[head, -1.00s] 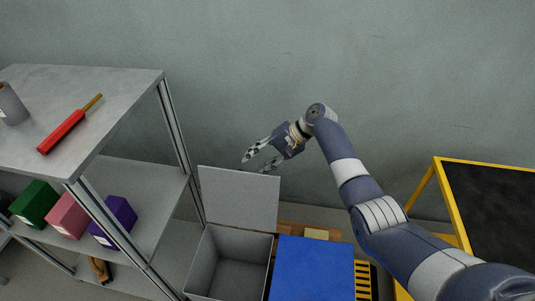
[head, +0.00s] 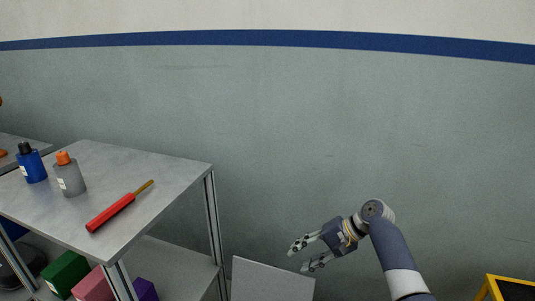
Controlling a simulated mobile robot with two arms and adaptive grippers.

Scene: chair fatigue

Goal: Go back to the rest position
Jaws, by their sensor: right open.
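My right gripper (head: 300,257) hangs in front of the wall at the lower right of the head view. Its arm comes up from the bottom right. The fingers are apart and nothing is between them. The gripper shows just above the raised grey lid (head: 268,281) of a box whose body is out of view. My left gripper is not in view.
A grey shelf unit (head: 168,190) stands at left. On its top are a blue bottle (head: 33,167), a grey bottle with orange cap (head: 71,179) and a red-handled tool (head: 112,212). Coloured boxes sit below. A yellow-framed dark panel (head: 516,291) shows at lower right.

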